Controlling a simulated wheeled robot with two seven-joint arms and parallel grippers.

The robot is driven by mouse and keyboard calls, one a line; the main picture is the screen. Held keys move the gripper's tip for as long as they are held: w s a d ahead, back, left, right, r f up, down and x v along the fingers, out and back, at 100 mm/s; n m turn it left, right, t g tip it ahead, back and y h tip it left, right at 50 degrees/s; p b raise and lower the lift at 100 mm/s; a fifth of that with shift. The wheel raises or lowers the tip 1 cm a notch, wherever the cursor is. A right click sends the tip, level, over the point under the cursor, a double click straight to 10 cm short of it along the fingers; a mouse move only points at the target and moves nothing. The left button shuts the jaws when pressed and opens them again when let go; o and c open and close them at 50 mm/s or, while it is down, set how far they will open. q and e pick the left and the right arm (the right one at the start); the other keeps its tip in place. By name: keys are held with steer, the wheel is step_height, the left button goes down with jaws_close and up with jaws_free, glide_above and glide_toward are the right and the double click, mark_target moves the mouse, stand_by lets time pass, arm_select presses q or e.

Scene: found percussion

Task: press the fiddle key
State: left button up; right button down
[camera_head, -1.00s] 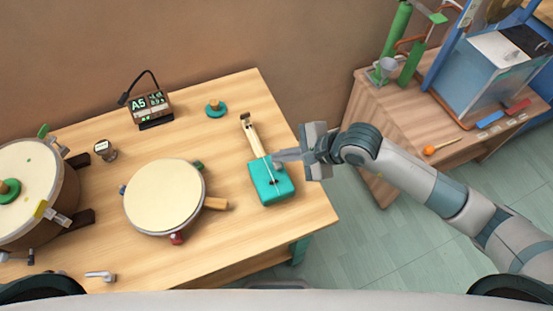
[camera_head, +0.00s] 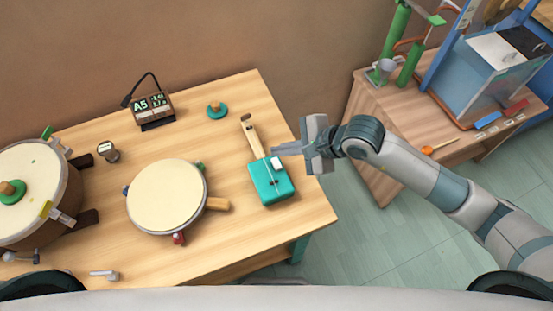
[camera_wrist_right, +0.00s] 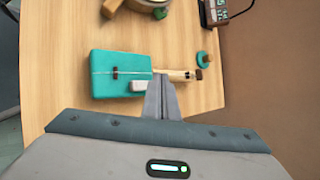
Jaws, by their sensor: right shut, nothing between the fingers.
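The fiddle has a teal box body (camera_head: 270,183) with a string and a light wooden neck (camera_head: 251,137), and it lies on the wooden table. A small white block, which looks like the fiddle key (camera_head: 277,162), sits at the neck end of the body, on its right side. It also shows in the wrist view (camera_wrist_right: 143,86). My right gripper (camera_head: 276,151) is shut and empty, with its tips close beside the white block on the neck side. I cannot tell whether they touch it. In the wrist view the shut fingers (camera_wrist_right: 160,80) partly cover the block's end. My left gripper is not in view.
A round drum (camera_head: 166,196) with a wooden handle lies left of the fiddle, and a larger drum (camera_head: 25,170) stands at far left. A lit display (camera_head: 154,108) and a teal disc with a knob (camera_head: 217,110) are behind. The table's right edge is near.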

steer(key=shift+r+p, duration=0.45)
steer(key=shift+r, duration=0.7)
stand_by(2.4)
